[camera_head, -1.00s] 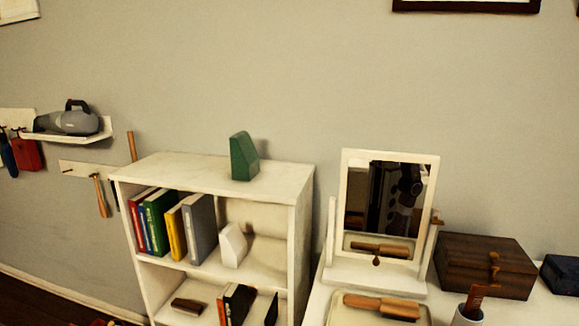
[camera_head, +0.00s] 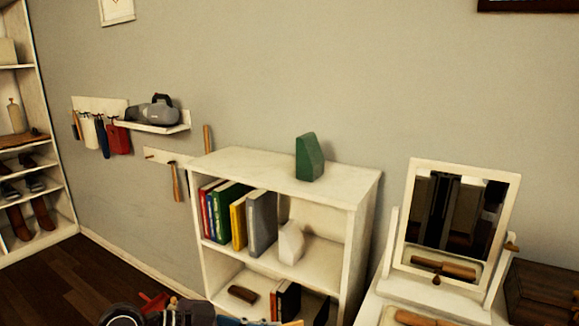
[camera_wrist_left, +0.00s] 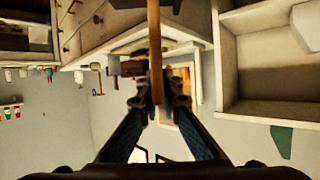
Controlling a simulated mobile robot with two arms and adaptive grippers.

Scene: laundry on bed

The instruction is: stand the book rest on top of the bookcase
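The green wedge-shaped block (camera_head: 310,158), which looks like the book rest, stands upright on top of the white bookcase (camera_head: 250,168), towards its right back. It also shows upside down in the left wrist view (camera_wrist_left: 282,138). A similar white wedge (camera_head: 291,243) stands on the upper shelf beside the books. My left gripper (camera_wrist_left: 158,88) appears closed on a wooden stick or handle (camera_wrist_left: 155,40), whose far part leaves the frame. It is apart from the green block. At the head view's lower edge, dark parts look like my arm. My right gripper is not seen.
A mirror (camera_head: 409,216) stands on a white table right of the bookcase, with a brush. A wall shelf (camera_head: 165,127) holds a handheld vacuum, and a hammer (camera_head: 173,182) hangs below. The bookcase top left of the green block is clear.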

